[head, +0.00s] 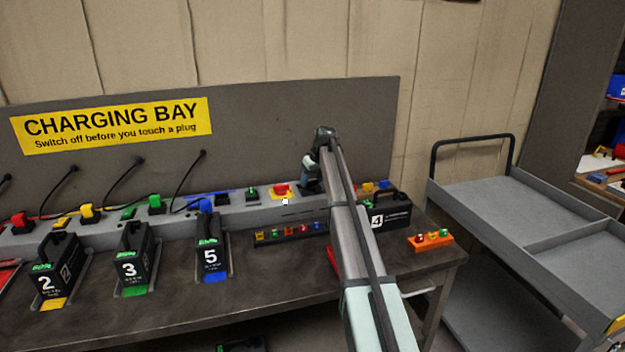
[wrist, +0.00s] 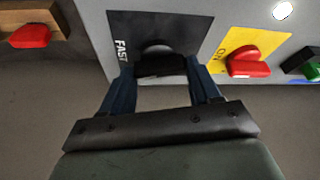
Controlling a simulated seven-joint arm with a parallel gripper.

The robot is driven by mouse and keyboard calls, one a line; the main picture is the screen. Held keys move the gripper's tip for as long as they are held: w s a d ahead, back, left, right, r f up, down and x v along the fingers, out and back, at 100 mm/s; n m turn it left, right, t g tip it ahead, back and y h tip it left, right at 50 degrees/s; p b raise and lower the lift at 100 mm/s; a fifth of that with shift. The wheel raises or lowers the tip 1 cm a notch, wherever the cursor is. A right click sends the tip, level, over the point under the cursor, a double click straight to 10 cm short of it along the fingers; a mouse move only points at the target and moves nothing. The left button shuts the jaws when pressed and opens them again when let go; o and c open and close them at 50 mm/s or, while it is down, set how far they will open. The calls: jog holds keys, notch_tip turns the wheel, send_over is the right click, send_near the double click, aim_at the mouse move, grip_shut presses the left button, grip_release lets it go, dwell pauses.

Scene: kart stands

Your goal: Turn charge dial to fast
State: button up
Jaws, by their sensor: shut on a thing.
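The charge dial (wrist: 160,66) is a black knob on a dark square plate (wrist: 185,28) in the wrist view. The word FAST is printed sideways on the plate, left of the dial. My gripper (wrist: 162,74) has one finger on each side of the dial's grip and is shut on it. In the head view my gripper (head: 309,185) is at the grey ledge along the back of the bench, and my arm and gripper hide the dial there. Which way the dial points is hard to tell.
A red switch (wrist: 247,64) on a yellow plate sits right beside the dial plate; it also shows in the head view (head: 281,188). Black battery packs, such as number 5 (head: 211,247), stand on the bench. A grey cart (head: 510,190) stands at right.

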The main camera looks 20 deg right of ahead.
jog(key=shift+a+m+h, duration=0.1)
jog(key=shift+m+h, duration=0.5)
jog(key=shift+m, duration=0.9)
jog(key=o, duration=1.1)
jog(key=shift+c, duration=0.2)
jog(key=v, duration=1.4)
jog(key=shift+s+f, duration=0.1)
